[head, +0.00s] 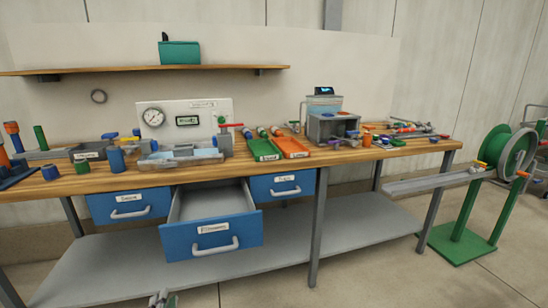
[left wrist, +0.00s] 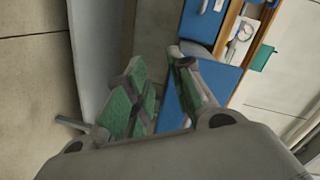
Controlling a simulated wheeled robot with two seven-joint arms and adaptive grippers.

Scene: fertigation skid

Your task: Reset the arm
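My left gripper (head: 163,299) shows only as a small tip at the bottom edge of the head view, low in front of the bench. In the left wrist view its two green-padded fingers (left wrist: 158,68) stand apart with nothing between them. The open blue drawer (head: 185,242) is pulled out of the bench, above and beyond the gripper in the head view. Blue drawer fronts also show behind the fingers in the left wrist view (left wrist: 222,78). My right gripper is in neither view.
The wooden workbench (head: 140,178) carries a gauge panel (head: 188,120), green and orange trays and many small fittings. A lower grey shelf (head: 110,270) runs beneath it. A green hose reel (head: 500,155) stands at the right. The floor in front is clear.

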